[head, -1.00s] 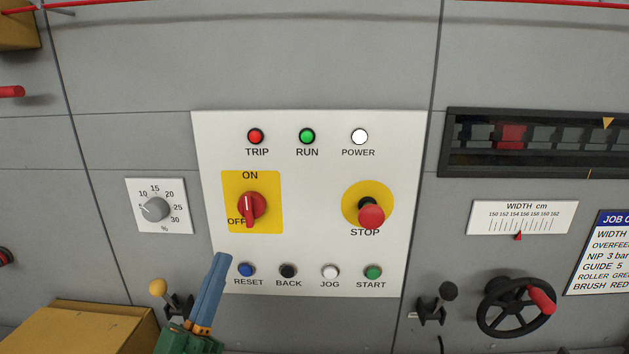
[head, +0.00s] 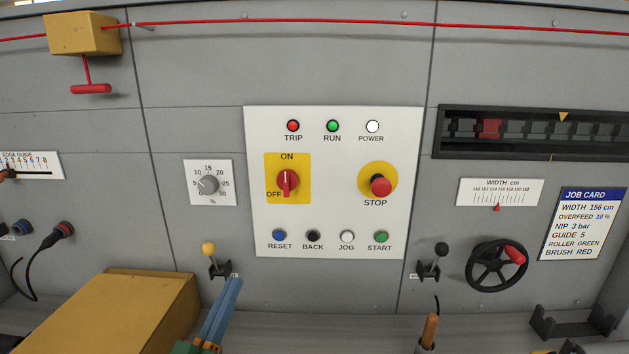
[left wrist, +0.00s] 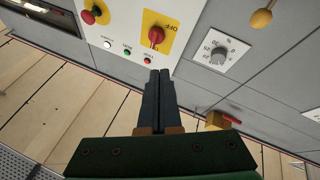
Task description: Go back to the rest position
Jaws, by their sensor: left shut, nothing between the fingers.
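My left gripper (head: 222,312) shows at the bottom of the head view, its blue fingers together and pointing up toward the panel. It is empty and stands in front of the machine, below the white control panel (head: 336,215). In the left wrist view the dark fingers (left wrist: 159,80) are also closed, with nothing between them, and they overlap the panel's edge in the picture. The red ON/OFF switch (head: 288,182) sits on its yellow plate, and the red STOP knob (head: 381,187) is to its right. My right gripper is not in view.
A large yellow box (head: 115,310) stands left of my left gripper. A yellow-knobbed lever (head: 210,252) is just behind the fingers. A black-knobbed lever (head: 440,252) and a handwheel (head: 497,265) are at the right. A red pull handle (head: 91,89) hangs at the upper left.

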